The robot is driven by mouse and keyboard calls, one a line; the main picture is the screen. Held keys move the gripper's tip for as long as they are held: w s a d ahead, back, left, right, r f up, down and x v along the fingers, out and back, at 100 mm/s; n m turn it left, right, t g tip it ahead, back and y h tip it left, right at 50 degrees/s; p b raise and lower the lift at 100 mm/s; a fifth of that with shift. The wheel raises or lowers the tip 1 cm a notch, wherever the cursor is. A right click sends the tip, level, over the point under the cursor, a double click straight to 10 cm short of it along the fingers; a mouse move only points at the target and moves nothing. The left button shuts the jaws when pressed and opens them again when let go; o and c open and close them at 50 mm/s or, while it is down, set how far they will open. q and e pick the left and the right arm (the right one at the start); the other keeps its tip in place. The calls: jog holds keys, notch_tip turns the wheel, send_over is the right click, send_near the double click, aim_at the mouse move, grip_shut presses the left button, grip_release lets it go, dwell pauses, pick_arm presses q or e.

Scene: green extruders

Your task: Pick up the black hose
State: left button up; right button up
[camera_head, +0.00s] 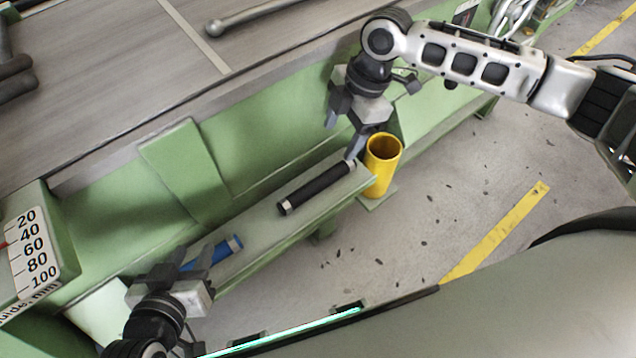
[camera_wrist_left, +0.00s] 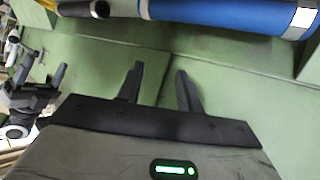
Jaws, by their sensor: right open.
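The black hose (camera_head: 318,187) lies on the narrow green ledge, with a metal-coloured ring at its near end. Its end also shows at the top of the left wrist view (camera_wrist_left: 88,9). My right gripper (camera_head: 343,132) is open beside the hose's far end, with one fingertip close to that end; I cannot tell whether they touch. My left gripper (camera_head: 190,257) is beside a blue hose (camera_head: 226,248) on the same ledge and partly covers it in the head view. In the left wrist view its fingers (camera_wrist_left: 160,80) are apart and empty, with the blue hose (camera_wrist_left: 230,14) beyond them.
A yellow cylinder (camera_head: 383,165), open at the top, stands at the ledge's far end, close to my right gripper. A green machine wall (camera_head: 260,140) rises behind the ledge. A white scale plate (camera_head: 35,255) is at left. Grey floor (camera_head: 400,240) lies clear in front.

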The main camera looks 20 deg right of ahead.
jog(key=b, duration=0.1)
send_over(320, 180)
jog(key=d, duration=0.2)
notch_tip(320, 180, down, 10)
jog(key=shift+r, duration=0.25)
jog(key=shift+a+b+x, duration=0.1)
jog(key=shift+b+x, duration=0.15)
jog(key=shift+x, duration=1.1)
jog(key=shift+a+b+x, duration=0.15)
jog(key=shift+b+x, duration=0.05)
jog(key=shift+x, duration=1.2)
jog(key=shift+w+r, duration=0.1)
jog(key=shift+w, duration=0.05)
jog(key=c, duration=1.3)
jog(key=shift+o, duration=0.2)
